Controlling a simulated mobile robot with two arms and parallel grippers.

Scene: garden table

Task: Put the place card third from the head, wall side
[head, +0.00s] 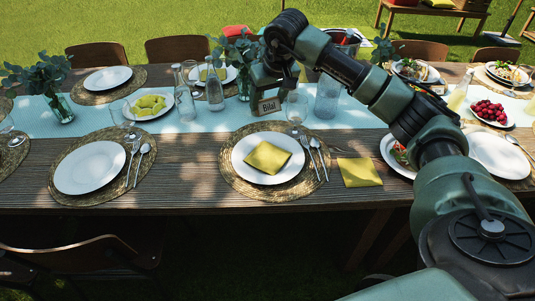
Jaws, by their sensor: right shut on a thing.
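The place card (269,105), marked "Bilal", is upright above the light blue table runner (347,116), behind the middle near-side plate. My right gripper (268,92) is shut on the card from above. Whether the card touches the table cannot be told. Below it, a white plate (245,171) with a folded yellow napkin (267,157) lies on a round woven mat (233,182), with cutlery to its right. My left gripper is not in view.
A glass (296,106) and a clear tumbler (327,98) stand close right of the card. Another yellow napkin (359,172) lies on bare wood. Chairs (178,49) line the far side.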

